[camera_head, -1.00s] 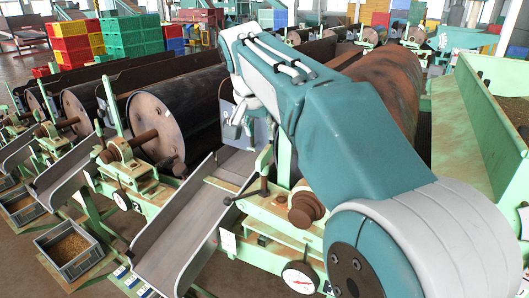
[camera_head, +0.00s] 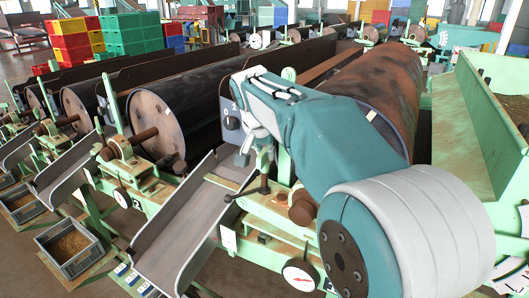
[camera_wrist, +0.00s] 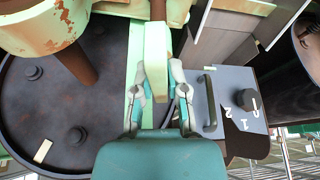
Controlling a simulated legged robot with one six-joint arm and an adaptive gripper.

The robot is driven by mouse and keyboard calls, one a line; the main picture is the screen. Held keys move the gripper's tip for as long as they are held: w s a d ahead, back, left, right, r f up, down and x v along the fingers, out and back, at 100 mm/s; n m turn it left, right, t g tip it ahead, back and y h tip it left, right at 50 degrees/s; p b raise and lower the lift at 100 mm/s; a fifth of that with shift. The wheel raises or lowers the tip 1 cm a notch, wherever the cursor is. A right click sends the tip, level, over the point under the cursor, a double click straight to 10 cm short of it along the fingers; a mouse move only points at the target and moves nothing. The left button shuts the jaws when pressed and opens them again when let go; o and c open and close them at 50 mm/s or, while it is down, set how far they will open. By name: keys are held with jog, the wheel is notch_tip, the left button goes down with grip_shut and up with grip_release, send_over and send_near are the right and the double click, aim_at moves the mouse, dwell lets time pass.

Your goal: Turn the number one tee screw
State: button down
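My gripper (camera_wrist: 159,85) points down at the end of the drum machine, its two grey and teal fingers spread apart. A light green rounded bar (camera_wrist: 157,45) lies between the fingers in the wrist view; I cannot tell whether they touch it. In the head view my gripper shows partly, beside the green upright and above the chute. A dark tee screw (camera_head: 264,172) with a side handle stands just below it on the green frame. The tee screw is not clearly seen in the wrist view.
A grey panel (camera_wrist: 222,100) with a handle, a black knob (camera_wrist: 246,99) and the numbers 1 and 2 is close beside the fingers. A rusty drum (camera_head: 375,85) lies behind my arm. A metal chute (camera_head: 185,235) slopes down left, and a dial gauge (camera_head: 300,275) sits low in front.

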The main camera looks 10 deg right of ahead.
jog(key=shift+n, duration=0.3)
jog(key=n+t+y, duration=0.1)
jog(key=n+y, duration=0.1)
jog(key=n, duration=0.2)
jog(key=shift+n, duration=0.4)
jog(key=n+y, duration=0.2)
jog(key=n, duration=0.3)
jog(key=n+y, duration=0.1)
jog(key=n, duration=0.2)
jog(key=n+g, duration=0.1)
jog(key=n, duration=0.1)
jog(key=shift+w+n+y, duration=0.1)
jog(key=shift+n+y, duration=0.3)
jog(key=n+g+y, duration=0.1)
jog(key=n+g, duration=0.1)
jog(key=n, duration=0.3)
jog(key=shift+n, duration=0.3)
jog(key=c, duration=0.7)
grip_release()
jog(key=shift+d, duration=0.1)
jog(key=shift+o, duration=0.2)
jog(key=shift+d, duration=0.1)
